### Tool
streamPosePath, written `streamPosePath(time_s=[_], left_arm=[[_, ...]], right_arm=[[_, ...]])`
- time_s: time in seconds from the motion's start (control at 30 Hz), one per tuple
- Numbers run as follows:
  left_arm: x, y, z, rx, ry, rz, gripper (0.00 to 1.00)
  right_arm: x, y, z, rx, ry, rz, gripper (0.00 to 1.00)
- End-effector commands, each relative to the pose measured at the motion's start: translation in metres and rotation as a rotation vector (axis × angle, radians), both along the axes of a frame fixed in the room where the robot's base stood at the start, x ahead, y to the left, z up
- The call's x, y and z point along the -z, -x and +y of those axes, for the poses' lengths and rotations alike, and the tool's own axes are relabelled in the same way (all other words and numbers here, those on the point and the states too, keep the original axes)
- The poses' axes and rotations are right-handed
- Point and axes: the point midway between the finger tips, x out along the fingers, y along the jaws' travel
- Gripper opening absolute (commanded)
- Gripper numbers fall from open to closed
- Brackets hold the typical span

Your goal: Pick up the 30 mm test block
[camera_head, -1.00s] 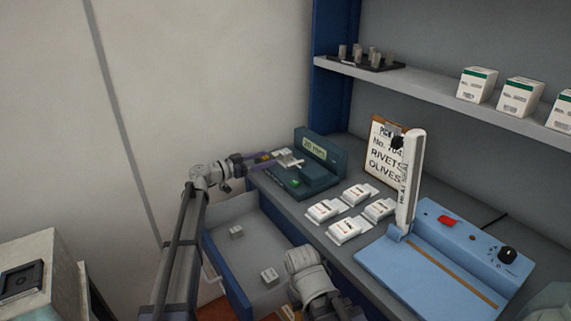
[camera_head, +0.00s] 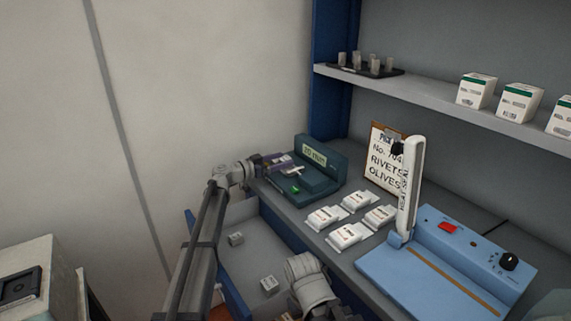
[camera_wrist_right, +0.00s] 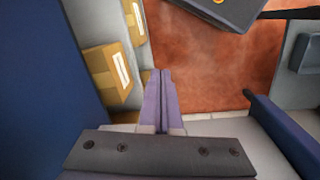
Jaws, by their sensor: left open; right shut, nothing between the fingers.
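My left gripper (camera_head: 281,164), with purple fingers, is open at the left side of a dark green gauge (camera_head: 325,158) with a lit display. A small pale piece lies by its fingertips; I cannot tell whether it is the test block or part of the gauge. Two small pale blocks with dark print, one farther back (camera_head: 236,239) and one nearer (camera_head: 269,283), lie apart in the open drawer (camera_head: 258,258); their sizes cannot be read. My right gripper (camera_wrist_right: 161,74) is shut and empty in the right wrist view. In the head view its fingers are hidden.
Several white packets (camera_head: 348,236) lie on the counter right of the gauge. A blue sealer (camera_head: 430,270) with a raised white arm stands farther right, before a clipboard (camera_head: 384,160). A shelf (camera_head: 440,95) with boxes overhangs the back. Brown boxes (camera_wrist_right: 108,75) show in the right wrist view.

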Motion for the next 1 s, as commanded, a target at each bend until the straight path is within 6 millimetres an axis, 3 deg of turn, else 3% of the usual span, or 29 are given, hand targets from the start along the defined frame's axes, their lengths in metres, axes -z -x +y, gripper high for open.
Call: streamPosePath(time_s=[0.23, 0.87, 1.0], left_arm=[[0.0002, -0.002, -0.0037, 0.0, 0.0, 0.0, 0.72], [0.0002, -0.0018, -0.0034, 0.0, 0.0, 0.0, 0.02], [0.0002, -0.0018, -0.0034, 0.0, 0.0, 0.0, 0.0]], right_arm=[[0.0002, 0.0, 0.0, 0.0, 0.0, 0.0, 0.0], [0.0002, 0.0, 0.0, 0.0, 0.0, 0.0, 0.0], [0.0002, 0.0, 0.0, 0.0, 0.0, 0.0, 0.0]])
